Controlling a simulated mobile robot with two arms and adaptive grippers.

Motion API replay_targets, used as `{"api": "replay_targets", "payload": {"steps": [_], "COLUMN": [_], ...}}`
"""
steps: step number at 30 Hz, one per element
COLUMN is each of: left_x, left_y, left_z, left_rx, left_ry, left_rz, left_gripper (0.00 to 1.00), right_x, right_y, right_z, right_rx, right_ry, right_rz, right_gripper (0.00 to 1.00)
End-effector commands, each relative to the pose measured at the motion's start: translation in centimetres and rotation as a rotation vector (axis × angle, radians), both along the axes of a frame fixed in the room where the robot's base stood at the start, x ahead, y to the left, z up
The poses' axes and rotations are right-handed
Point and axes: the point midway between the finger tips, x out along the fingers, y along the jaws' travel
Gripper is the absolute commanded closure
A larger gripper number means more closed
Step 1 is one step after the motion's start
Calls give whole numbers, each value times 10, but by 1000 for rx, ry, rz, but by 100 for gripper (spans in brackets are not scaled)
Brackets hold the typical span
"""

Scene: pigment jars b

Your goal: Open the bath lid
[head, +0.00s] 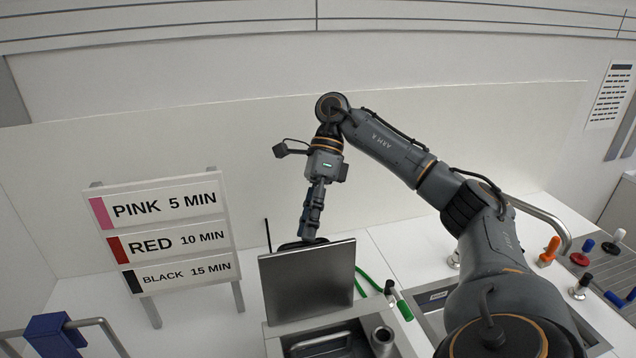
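The bath lid (308,282) is a grey metal plate that stands raised and steeply tilted at the back of the bath (278,347). Part of the bath's opening shows below the lid. My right gripper (307,238) points down at the lid's top edge, slightly behind it. Its fingers are seen edge-on and their tips are partly hidden by the lid, so I cannot tell whether they are open, shut or touching it. A dark part shows behind the lid's top edge. My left gripper is not in view.
A sign board (165,232) stands left of the lid. A blue object (52,337) and a grey rail are at the lower left. A metal cylinder (382,338) and a green-handled item (404,310) are right of the bath. Several coloured-knobbed items stand at the far right.

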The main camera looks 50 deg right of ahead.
Motion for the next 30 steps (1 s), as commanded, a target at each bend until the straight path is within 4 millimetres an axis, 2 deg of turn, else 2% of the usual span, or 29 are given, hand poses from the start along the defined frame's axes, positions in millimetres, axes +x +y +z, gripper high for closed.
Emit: {"api": "replay_targets", "payload": {"steps": [1,12,30], "left_x": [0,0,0], "left_y": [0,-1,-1], "left_z": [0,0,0], "left_rx": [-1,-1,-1], "left_ry": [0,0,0], "left_rz": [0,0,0], "left_gripper": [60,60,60], "right_x": [2,9,18], "right_y": [-5,-22,-42], "right_z": [7,28,55], "right_rx": [-1,-2,1], "right_ry": [-5,-2,2], "right_rz": [-5,-4,5], "right_gripper": [63,63,63]}}
